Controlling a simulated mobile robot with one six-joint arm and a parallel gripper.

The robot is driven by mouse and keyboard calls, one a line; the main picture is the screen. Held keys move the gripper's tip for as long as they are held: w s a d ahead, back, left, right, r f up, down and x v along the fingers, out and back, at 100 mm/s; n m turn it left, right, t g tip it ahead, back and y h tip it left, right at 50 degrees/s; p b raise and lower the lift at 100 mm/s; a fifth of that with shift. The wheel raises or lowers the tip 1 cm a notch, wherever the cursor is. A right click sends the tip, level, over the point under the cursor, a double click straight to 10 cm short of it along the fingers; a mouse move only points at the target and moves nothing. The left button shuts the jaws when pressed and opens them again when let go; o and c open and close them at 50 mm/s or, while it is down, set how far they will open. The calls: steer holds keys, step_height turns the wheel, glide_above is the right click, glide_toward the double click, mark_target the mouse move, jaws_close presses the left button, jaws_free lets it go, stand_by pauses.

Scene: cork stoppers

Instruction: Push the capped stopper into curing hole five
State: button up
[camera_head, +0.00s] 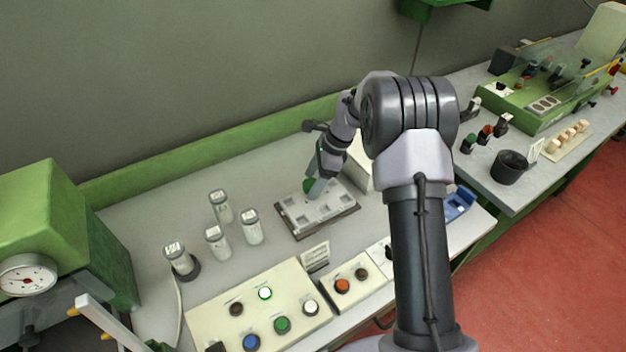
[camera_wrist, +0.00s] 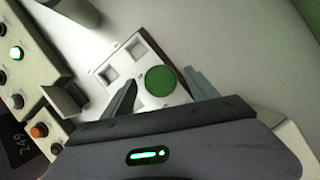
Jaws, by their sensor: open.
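The pale curing block (camera_head: 325,213) with square recesses lies on the grey bench in the head view. It also shows in the wrist view (camera_wrist: 124,57). The capped stopper's round green cap (camera_wrist: 160,80) is over the block in the wrist view. It shows partly at the block's far left in the head view (camera_head: 308,186). My gripper (camera_head: 317,188) points down there and is open. In the wrist view its fingers (camera_wrist: 160,75) stand on either side of the cap with gaps. The stopper's body is hidden under the cap. I cannot read any hole numbers.
Several capped vials (camera_head: 251,228) stand left of the block. A panel with coloured buttons (camera_head: 262,305) lies in front, with a small sign (camera_head: 315,257) behind it. A white box (camera_head: 360,168) is close behind my gripper. A second bench (camera_head: 555,160) at right holds a black cup (camera_head: 509,168).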

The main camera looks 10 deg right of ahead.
steer(key=p+v, duration=0.5)
steer(key=v, duration=1.2)
steer(key=shift+s+r, duration=0.1)
steer(key=shift+r, duration=0.1)
steer(key=s+a+r+n+t+h+b, duration=0.1)
steer(key=s+a+r+n+b, duration=0.1)
steer(key=s+a+r+n, duration=0.4)
steer(key=s+a+r+n+t+h+b, duration=0.1)
steer(key=s+r+b, duration=0.15)
steer(key=s, duration=0.55)
steer(key=s+a+f+n+t+b, duration=0.1)
steer(key=s+n, duration=0.3)
steer(key=s, duration=0.5)
steer(key=s+a+f+n+t+b, duration=0.2)
steer(key=s+a+f+n, duration=0.1)
steer(key=s, duration=0.6)
steer(key=shift+n, duration=0.7)
steer(key=shift+s, duration=0.1)
